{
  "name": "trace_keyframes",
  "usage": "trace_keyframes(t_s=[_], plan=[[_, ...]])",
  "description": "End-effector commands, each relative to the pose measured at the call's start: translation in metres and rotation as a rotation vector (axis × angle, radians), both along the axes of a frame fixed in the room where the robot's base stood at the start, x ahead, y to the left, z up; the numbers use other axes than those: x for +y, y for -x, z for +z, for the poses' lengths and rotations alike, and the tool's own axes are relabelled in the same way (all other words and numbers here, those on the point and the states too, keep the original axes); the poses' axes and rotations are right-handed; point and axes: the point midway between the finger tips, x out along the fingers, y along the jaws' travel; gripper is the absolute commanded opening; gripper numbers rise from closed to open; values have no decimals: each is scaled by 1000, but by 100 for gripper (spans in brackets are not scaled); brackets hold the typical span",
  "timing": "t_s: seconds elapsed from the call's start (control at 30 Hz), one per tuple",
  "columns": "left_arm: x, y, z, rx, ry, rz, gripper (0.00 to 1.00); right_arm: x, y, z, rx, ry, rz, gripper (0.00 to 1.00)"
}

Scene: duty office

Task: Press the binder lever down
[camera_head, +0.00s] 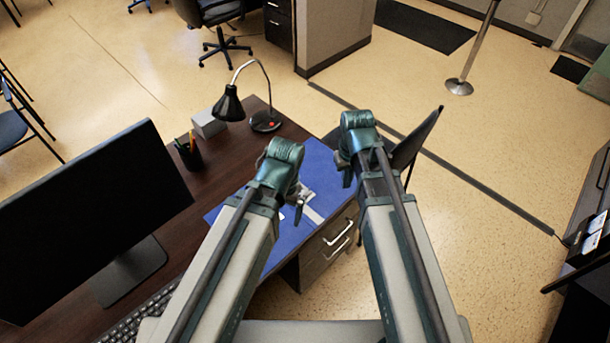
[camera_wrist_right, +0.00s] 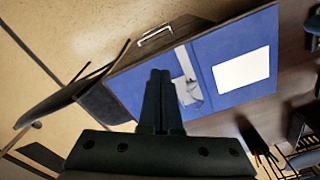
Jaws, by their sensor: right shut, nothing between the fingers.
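A blue binder (camera_head: 318,166) lies open on the dark desk, partly hidden by my arms. In the right wrist view the open binder (camera_wrist_right: 213,50) shows a white sheet on one side and a pale metal strip on the other. The metal lever mechanism (camera_wrist_right: 188,92) sits on that strip. My right gripper (camera_head: 347,178) is over the desk's right edge. In the right wrist view its fingers (camera_wrist_right: 160,75) are together and empty, just left of the mechanism in the picture; contact cannot be told.
A monitor (camera_head: 85,220) and keyboard (camera_head: 140,312) are on the left of the desk. A black lamp (camera_head: 230,105), pen cup (camera_head: 188,155) and grey box (camera_head: 208,123) stand at the back. A dark chair (camera_head: 415,140) is close beyond my right gripper.

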Motion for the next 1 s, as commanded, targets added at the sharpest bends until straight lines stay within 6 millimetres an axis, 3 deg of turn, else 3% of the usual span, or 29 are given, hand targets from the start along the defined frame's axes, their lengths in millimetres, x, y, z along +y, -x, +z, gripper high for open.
trace_keyframes(t_s=[0.03, 0.1, 0.3, 0.4, 0.57, 1.0], plan=[[0, 0, 6, 0, 0, 0, 100, 19, -30, 6, 9, 1, 72, 0], [0, 0, 6, 0, 0, 0, 100, 42, -50, 6, 22, 7, 172, 0], [0, 0, 5, 0, 0, 0, 100, 106, -86, 5, 58, 20, 413, 0], [0, 0, 5, 0, 0, 0, 100, 127, -95, 5, 71, 25, 492, 0], [0, 0, 5, 0, 0, 0, 100, 141, -98, 5, 79, 28, 544, 0], [0, 0, 3, 0, 0, 0, 100, 141, -97, 3, 79, 28, 545, 0]])
